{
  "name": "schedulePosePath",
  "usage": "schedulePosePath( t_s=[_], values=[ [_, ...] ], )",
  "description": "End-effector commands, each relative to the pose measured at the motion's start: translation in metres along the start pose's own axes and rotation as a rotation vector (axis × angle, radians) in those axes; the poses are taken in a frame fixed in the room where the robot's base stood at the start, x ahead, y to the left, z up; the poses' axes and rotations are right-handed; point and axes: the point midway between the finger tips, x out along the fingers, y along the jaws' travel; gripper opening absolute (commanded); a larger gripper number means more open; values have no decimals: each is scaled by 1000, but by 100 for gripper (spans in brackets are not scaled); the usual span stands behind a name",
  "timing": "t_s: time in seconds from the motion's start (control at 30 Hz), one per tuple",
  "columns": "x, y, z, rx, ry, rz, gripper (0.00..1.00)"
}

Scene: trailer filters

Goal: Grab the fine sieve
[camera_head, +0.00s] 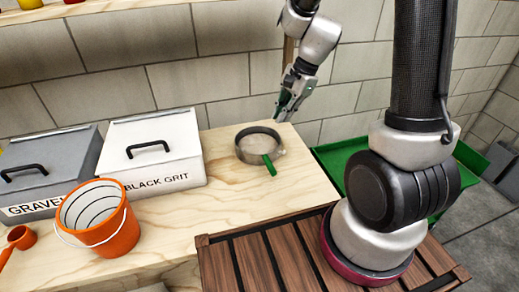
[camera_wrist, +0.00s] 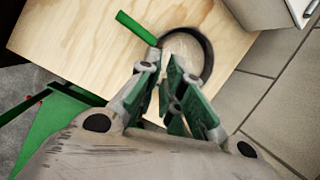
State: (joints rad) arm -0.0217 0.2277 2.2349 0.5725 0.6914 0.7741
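The sieve (camera_head: 243,148), a round dark-rimmed ring with a pale mesh, lies on the wooden workbench near its right back corner. Its green handle (camera_head: 269,165) points to the front right in the head view. How fine the mesh is cannot be told. My gripper (camera_head: 290,103) is above and behind the sieve, at the bench's back edge, apart from it. In the wrist view, the sieve rim (camera_wrist: 209,52) shows beyond my fingertips (camera_wrist: 170,75), with its handle (camera_wrist: 137,28) to the upper left. My fingers are parted with nothing between them, and partly cover the ring.
A white BLACK GRIT bin (camera_head: 155,150), a grey GRAVEL bin (camera_head: 62,165), an orange bucket (camera_head: 118,240) and an orange scoop (camera_head: 20,238) occupy the left. A slatted wooden surface (camera_head: 285,260) is in front. Green trays (camera_head: 345,155) stand right. The bench around the sieve is clear.

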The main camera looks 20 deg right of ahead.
Motion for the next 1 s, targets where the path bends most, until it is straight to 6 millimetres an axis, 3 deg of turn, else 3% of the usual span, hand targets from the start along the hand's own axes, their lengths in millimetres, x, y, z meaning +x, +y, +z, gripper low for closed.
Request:
schedulePosePath(
  t_s=[0.03, 0.1, 0.2, 0.4, 0.8, 1.0],
  values=[
    [23, -3, -5, 84, -17, 18, 8],
    [48, -8, -10, 195, -32, 30, 8],
    [72, -11, -16, 306, -43, 43, 8],
    [100, -11, -18, 387, -50, 54, 8],
    [156, -10, -15, 384, -49, 55, 8],
    [168, -11, -14, 382, -48, 51, 8]
  ],
)
